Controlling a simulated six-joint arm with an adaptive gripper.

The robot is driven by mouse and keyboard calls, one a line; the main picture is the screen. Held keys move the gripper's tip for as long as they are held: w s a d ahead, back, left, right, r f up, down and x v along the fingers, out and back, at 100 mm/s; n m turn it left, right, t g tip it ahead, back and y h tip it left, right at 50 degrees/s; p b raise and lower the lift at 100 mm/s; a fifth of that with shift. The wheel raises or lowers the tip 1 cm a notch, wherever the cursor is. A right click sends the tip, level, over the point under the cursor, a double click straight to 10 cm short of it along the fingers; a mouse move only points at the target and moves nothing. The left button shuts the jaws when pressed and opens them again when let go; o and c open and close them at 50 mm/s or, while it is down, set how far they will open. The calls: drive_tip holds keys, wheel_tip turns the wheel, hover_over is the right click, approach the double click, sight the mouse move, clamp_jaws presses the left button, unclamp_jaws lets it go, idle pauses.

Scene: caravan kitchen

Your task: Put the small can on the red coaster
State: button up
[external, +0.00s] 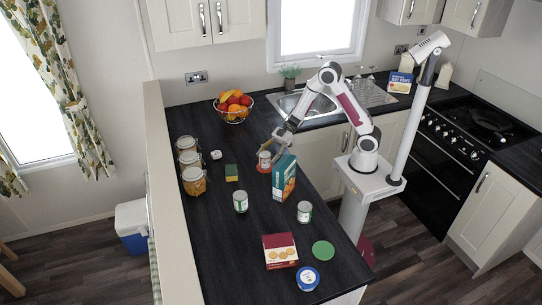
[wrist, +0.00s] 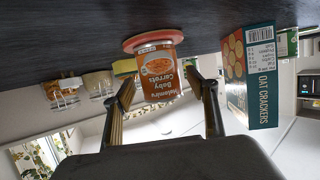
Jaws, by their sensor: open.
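The wrist view shows them upside down, the can's base against the coaster. In the external view the can (external: 264,155) and coaster (external: 262,168) are on the dark counter, left of the cracker box. My gripper (wrist: 160,84) is open, one finger on each side of the can, with a visible gap on both sides.
The oat crackers box (external: 284,177) stands close on the right. Jars (external: 194,181) line the left; a fruit bowl (external: 233,106) is behind.

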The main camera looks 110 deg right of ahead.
drive_tip(key=v, duration=1)
drive_tip(key=shift+w, duration=0.15)
idle(0.5)
drive_tip(key=w+d+r+m+h, duration=0.1)
drive_tip(key=w+d+r+h, duration=0.1)
drive_tip(key=w+r+h, duration=0.45)
drive_tip(key=s+a+r+m+h, duration=0.1)
drive_tip(key=s+r+m+h, duration=0.3)
drive_tip(key=r, duration=0.3)
drive_tip(key=s+a+f+g+y, duration=0.1)
drive_tip(key=s+a+g, duration=0.2)
drive_tip(key=s+a, duration=0.7)
drive_tip(key=s+a+f+m+g+y, duration=0.1)
drive_tip(key=s+a+f+g+y, duration=0.1)
drive_tip(key=s+a, duration=0.9)
drive_tip(key=shift+s+f+g, duration=0.15)
drive_tip(key=shift+s+g, duration=0.55)
drive_tip(key=shift+s, duration=0.2)
